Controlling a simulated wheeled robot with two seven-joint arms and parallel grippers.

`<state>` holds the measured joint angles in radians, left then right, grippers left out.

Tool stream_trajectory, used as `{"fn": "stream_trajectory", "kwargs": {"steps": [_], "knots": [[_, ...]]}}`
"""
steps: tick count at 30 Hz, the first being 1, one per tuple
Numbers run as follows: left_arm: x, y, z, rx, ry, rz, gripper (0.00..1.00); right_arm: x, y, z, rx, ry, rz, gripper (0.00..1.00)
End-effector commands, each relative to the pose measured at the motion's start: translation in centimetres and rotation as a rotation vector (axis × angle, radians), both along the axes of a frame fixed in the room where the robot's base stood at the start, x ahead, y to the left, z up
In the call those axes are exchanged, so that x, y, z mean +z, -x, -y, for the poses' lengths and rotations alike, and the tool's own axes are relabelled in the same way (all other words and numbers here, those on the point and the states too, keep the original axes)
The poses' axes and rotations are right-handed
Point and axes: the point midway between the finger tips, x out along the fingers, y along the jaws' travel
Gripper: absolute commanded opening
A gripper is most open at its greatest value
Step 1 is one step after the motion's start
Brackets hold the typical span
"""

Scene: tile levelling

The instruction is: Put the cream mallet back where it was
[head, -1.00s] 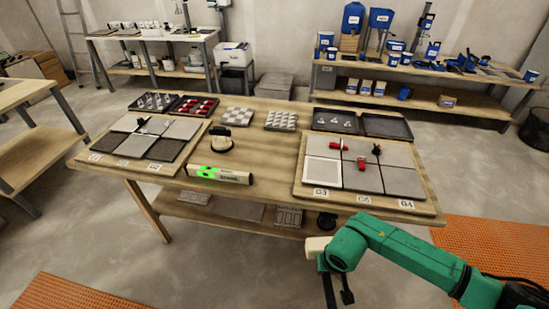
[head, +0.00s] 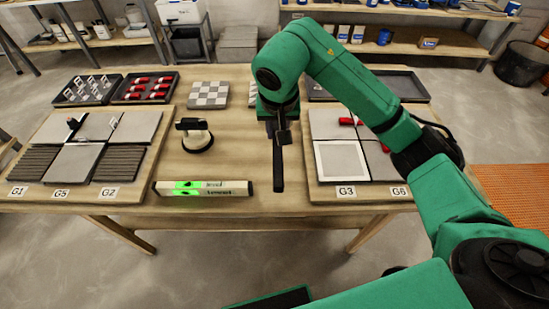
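I cannot make out the cream mallet in the head view now; the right gripper and forearm may hide it. My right gripper (head: 279,150) points down over the middle of the worktable (head: 235,140), just left of the right tile board (head: 318,196). Its dark parts overlap in this view, so neither its opening nor anything held is clear. The left tile board (head: 25,190) carries grey and ribbed tiles. My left gripper is not in view.
A suction lifter (head: 196,141) and a level with green lights (head: 203,188) lie left of the gripper. Trays with clips (head: 88,89) and red pieces (head: 146,87) stand at the back left, beside a checkered tile panel (head: 208,94). Bare tabletop lies around the lifter.

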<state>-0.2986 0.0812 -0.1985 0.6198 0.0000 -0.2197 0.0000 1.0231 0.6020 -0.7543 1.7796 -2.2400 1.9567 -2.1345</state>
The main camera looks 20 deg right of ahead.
Motion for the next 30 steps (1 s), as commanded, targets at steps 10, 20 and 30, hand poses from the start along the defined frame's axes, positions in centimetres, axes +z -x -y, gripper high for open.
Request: {"fn": "stream_trajectory", "kwargs": {"steps": [10,20,30], "knots": [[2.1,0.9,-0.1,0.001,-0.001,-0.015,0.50,-10.4,0.1,0.0,0.000,0.000,-0.002,0.00],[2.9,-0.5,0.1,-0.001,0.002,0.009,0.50,-15.7,0.0,0.0,0.000,-0.001,0.000,0.00],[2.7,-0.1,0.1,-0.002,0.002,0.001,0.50,-16.1,0.0,0.1,0.001,0.001,0.002,0.46]]}}
